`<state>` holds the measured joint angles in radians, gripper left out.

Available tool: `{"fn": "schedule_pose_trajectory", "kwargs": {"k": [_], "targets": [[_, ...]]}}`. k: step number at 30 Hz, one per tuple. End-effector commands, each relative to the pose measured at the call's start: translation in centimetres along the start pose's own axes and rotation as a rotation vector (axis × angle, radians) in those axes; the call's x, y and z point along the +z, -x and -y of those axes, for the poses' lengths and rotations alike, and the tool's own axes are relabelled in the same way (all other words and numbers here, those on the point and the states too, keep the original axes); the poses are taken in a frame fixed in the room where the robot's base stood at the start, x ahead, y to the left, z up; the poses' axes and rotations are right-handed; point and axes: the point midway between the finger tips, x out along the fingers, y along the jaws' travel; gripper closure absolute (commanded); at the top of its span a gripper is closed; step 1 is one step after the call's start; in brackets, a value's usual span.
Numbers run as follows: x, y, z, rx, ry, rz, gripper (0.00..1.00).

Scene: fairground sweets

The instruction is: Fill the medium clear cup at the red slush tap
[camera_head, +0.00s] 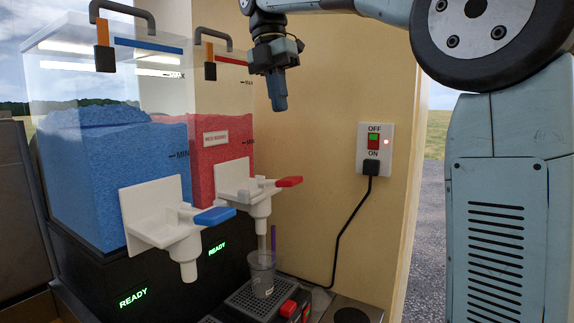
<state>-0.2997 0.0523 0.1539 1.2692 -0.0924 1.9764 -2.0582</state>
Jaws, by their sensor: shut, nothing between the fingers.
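A clear cup (262,280) stands upright on the drip tray (246,301) under the red slush tap (247,190). I cannot tell its size class, and no red slush is plain in it. A thin purple stick (273,238) shows just above the cup, beside the nozzle. The tap's red handle (289,181) points right. The red slush (222,150) sits in its clear tank, its top above the MIN mark. My gripper (279,104) is shut and empty, pointing down, in the air above and right of the red tap, apart from handle and cup.
The blue slush tank (100,170) and its white tap with a blue handle (214,216) stand left. Green READY lights show on the machine's black base. A wall switch (374,148) with a plugged-in black cord (337,240) is on the right. Free air lies between gripper and switch.

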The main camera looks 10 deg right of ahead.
Motion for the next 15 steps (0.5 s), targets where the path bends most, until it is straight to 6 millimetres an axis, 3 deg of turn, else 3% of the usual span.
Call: {"fn": "schedule_pose_trajectory", "kwargs": {"k": [5,15], "targets": [[0.0,-1.6,0.1,-0.002,-0.001,-0.001,1.00],[0.0,-7.2,0.1,-0.002,-0.003,-0.002,1.00]]}}
